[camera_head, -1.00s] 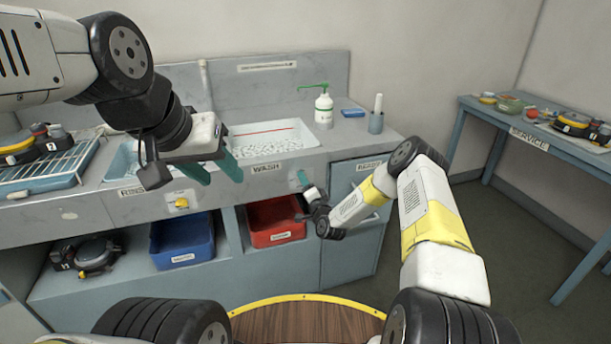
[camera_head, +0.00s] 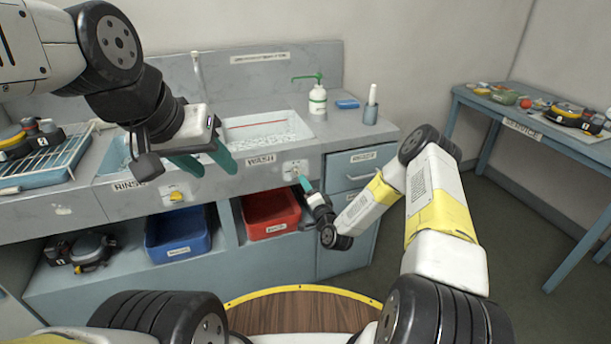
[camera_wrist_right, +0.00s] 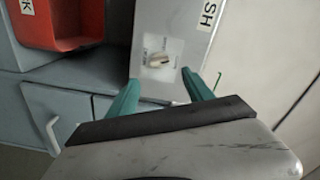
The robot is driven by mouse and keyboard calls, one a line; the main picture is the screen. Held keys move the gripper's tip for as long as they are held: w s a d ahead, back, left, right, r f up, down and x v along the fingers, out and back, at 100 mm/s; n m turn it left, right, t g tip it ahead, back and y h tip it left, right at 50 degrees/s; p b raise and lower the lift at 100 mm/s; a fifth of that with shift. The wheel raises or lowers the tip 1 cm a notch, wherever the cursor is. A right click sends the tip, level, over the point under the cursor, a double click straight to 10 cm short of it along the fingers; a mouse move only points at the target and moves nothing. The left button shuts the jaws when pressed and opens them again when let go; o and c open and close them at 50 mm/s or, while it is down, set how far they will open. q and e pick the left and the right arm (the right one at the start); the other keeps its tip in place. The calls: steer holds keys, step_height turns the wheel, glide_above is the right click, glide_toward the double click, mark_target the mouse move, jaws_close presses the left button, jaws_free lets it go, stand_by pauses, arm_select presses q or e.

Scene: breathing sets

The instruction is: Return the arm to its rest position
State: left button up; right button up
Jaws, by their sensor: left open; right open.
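My left gripper (camera_head: 209,168) hangs open and empty in front of the sinks, at the left in the head view. My right gripper (camera_head: 305,184) is small in the head view, just below and right of the WASH knob (camera_head: 294,169). In the right wrist view the right gripper (camera_wrist_right: 164,86) shows two green fingers spread apart with nothing between them. The pale WASH knob (camera_wrist_right: 158,62) lies beyond the fingertips and appears clear of them. My right arm (camera_head: 435,210) is bent, reaching from the lower right toward the counter front.
The counter holds the wash sink (camera_head: 265,127), a soap bottle (camera_head: 317,100) and a brush cup (camera_head: 370,112). A blue bin (camera_head: 180,240) and a red bin (camera_head: 270,214) sit below. The service table (camera_head: 480,103) stands right; floor between is clear.

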step_height(320, 180, up, 13)
steer(key=w+d+n+g, duration=0.1)
steer(key=d+n+g, duration=0.1)
steer(key=n+g, duration=0.3)
steer(key=s+d+r+n+g+h, duration=0.1)
steer(key=s+d+r+n, duration=0.15)
steer(key=s+r, duration=0.35)
steer(key=s+d+r+n+g+h, duration=0.1)
steer(key=s+d+r+n+h, duration=0.15)
steer(key=r, duration=0.55)
steer(key=s+d+r+g, duration=0.1)
steer(key=s+r, duration=0.2)
steer(key=s, duration=0.7)
steer(key=s+d+r+g, duration=0.1)
steer(key=s+r, duration=0.2)
steer(key=s, duration=0.8)
steer(key=s+d+r+g, duration=0.2)
steer(key=s+r, duration=0.1)
steer(key=s, duration=0.8)
